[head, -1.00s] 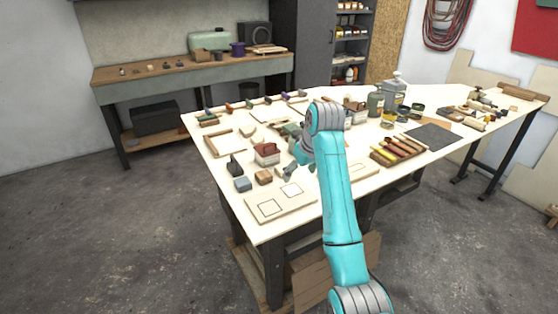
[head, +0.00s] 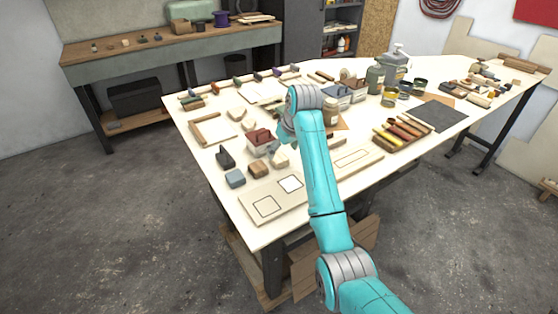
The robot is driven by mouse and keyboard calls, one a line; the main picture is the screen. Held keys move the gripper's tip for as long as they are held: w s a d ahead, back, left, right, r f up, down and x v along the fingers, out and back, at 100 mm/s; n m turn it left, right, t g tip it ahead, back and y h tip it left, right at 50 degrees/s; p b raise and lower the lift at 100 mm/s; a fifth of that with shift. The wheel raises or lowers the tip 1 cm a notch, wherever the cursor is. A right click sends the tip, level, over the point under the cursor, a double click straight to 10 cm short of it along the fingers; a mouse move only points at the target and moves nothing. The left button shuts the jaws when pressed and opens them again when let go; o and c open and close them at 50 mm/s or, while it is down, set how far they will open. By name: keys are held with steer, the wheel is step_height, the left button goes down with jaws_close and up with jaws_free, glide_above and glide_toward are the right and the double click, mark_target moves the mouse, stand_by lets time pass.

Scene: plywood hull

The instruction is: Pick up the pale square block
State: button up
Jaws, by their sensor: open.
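A pale square (head: 290,184) lies on the right part of a light board with square outlines (head: 262,190) near the table's front left corner. It looks flat and whiter than the board. I cannot tell whether it is a block or a bare marked spot. Another pale block with a pointed shape (head: 280,158) stands just behind the board. My arm reaches over the table and its wrist bends down left of the arm, behind these pale pieces. My gripper's fingers do not show; the arm hides that area.
A blue-grey block (head: 235,178), a brown wooden block (head: 259,169), a dark piece (head: 225,157) and a box with red contents (head: 261,143) stand close by on the left. Jars (head: 375,79) stand farther back.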

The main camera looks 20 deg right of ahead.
mark_target(280, 158)
steer(key=shift+x, duration=2.6)
steer(key=shift+w, duration=0.1)
steer(key=c, duration=1.1)
